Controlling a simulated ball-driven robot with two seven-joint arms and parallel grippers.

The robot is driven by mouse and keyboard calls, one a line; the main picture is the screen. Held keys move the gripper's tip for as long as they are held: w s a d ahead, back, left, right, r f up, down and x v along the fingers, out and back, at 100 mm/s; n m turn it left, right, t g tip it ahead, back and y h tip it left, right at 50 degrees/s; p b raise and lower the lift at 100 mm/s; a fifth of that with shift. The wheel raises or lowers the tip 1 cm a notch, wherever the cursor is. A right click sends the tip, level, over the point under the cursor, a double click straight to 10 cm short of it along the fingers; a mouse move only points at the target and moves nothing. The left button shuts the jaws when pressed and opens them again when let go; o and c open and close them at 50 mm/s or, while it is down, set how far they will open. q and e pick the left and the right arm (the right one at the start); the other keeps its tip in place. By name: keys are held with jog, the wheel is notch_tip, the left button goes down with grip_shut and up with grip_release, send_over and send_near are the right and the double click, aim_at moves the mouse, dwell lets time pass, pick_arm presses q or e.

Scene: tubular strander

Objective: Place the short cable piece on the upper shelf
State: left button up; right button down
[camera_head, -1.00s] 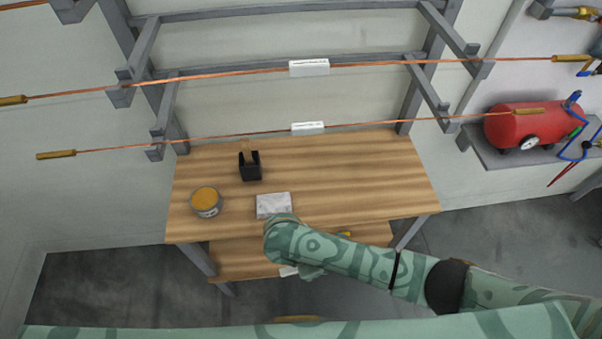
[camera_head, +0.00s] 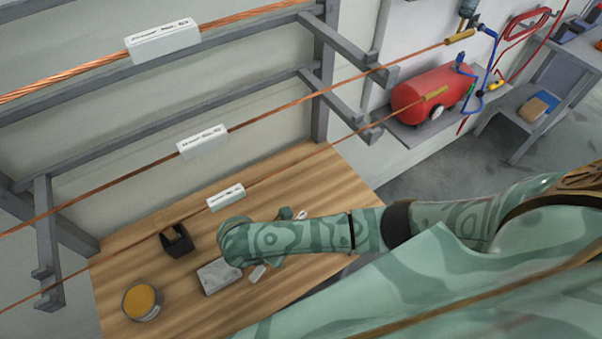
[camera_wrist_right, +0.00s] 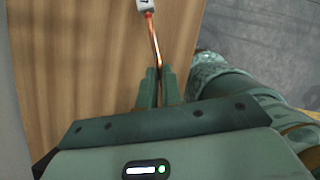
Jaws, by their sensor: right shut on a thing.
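In the right wrist view my right gripper (camera_wrist_right: 158,76) is shut on the short cable piece (camera_wrist_right: 154,40), a thin copper length, slightly bent. A white tag (camera_wrist_right: 145,8) sits at its far end, at the picture's top edge. The gripper is over or beside a wooden surface (camera_wrist_right: 100,50). In the head view my right arm reaches over the wooden table (camera_head: 310,185), and the forearm mostly hides the gripper and cable. Which board counts as the upper shelf I cannot tell; grey rack arms (camera_head: 350,108) stand above the table. My left gripper is not in view.
On the table are a black holder (camera_head: 177,242), a grey-white block (camera_head: 219,276) and a tin with orange contents (camera_head: 140,303). Long tagged copper cables (camera_head: 110,188) cross above it. A red tank (camera_head: 420,95) stands right. The table's back right is clear.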

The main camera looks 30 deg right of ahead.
jog(key=b, duration=0.2)
send_near(316, 210)
jog(key=x, duration=0.2)
jog(key=shift+w+d+f, duration=0.1)
jog(key=shift+d+f, duration=0.1)
jog(key=shift+f, duration=0.05)
jog(key=shift+w+d, duration=0.3)
jog(key=shift+d, duration=0.25)
notch_tip(316, 210, down, 3)
jog(key=shift+f+b, duration=0.25)
jog(key=shift+b, duration=0.65)
jog(key=c, duration=1.6)
grip_release()
